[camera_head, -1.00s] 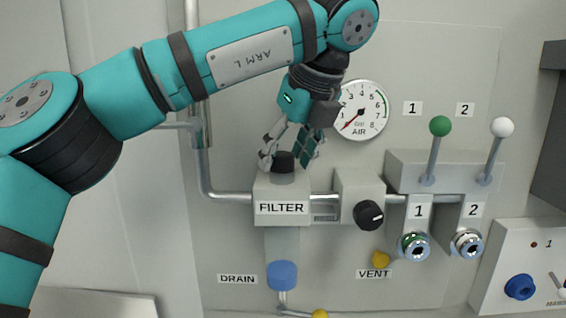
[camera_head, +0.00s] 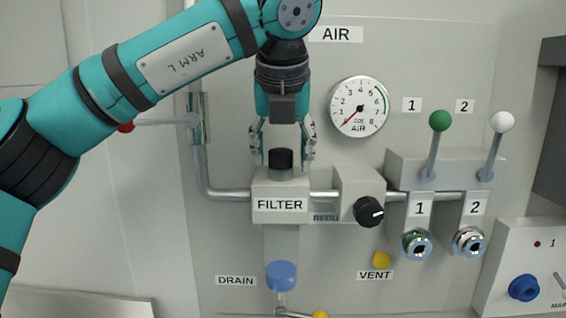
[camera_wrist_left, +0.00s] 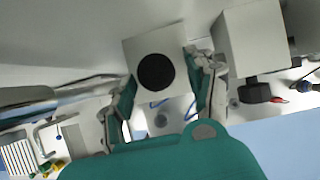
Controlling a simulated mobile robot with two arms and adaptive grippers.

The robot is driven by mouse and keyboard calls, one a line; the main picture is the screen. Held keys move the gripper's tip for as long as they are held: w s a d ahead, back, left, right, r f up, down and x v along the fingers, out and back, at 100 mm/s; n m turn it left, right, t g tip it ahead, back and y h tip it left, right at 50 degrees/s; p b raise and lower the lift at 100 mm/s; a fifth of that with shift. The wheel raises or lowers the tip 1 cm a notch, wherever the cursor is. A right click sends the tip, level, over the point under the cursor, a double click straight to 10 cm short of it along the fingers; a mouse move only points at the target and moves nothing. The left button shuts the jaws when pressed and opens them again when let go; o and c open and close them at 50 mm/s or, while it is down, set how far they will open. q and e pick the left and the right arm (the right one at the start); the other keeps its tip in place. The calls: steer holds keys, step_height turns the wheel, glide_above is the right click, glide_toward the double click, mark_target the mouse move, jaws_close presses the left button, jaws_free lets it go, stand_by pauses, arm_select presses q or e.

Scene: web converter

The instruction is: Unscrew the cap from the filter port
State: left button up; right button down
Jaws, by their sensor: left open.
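The black cap (camera_head: 281,158) sits on top of the filter port, above the grey filter block (camera_head: 265,187) labelled FILTER. My left gripper (camera_head: 282,150) points straight down over the cap, with one finger on each side of it. The fingers are open, and a gap shows between each finger and the cap. In the left wrist view the round black cap (camera_wrist_left: 156,72) lies between the two open fingers (camera_wrist_left: 162,95), on the light square top of the block. My right gripper is not in view.
A regulator block with a black knob (camera_head: 368,211) stands right of the filter. A pressure gauge (camera_head: 359,107) is on the panel to the upper right. Two levers, green (camera_head: 440,121) and white (camera_head: 502,122), stand further right. A red-ended handle (camera_head: 126,127) is at the left, partly behind my arm.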

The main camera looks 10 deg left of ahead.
arm_select(q)
steer(key=shift+a+m+h, duration=0.35)
steer(key=shift+m+h, duration=0.05)
steer(key=shift+m, duration=0.3)
steer(key=shift+d, duration=0.2)
steer(key=m+h, duration=0.1)
steer(key=m, duration=0.1)
steer(key=shift+a+r+m+p, duration=0.1)
steer(key=shift+m+p, duration=0.2)
steer(key=shift+a+m+h, duration=0.35)
steer(key=shift+m+h, duration=0.15)
steer(key=shift+m, duration=0.2)
steer(key=shift+d, duration=0.25)
steer(key=shift+m+p, duration=0.3)
steer(key=shift+p, duration=0.05)
steer(key=shift+a+m+h+p, duration=0.15)
steer(key=shift+m+h+p, duration=0.45)
steer(key=shift+m, duration=0.4)
steer(key=shift+w+a+m+g+h, duration=0.2)
steer(key=shift+m+g+h, duration=0.15)
steer(key=shift+m, duration=0.35)
steer(key=shift+s+d, duration=0.1)
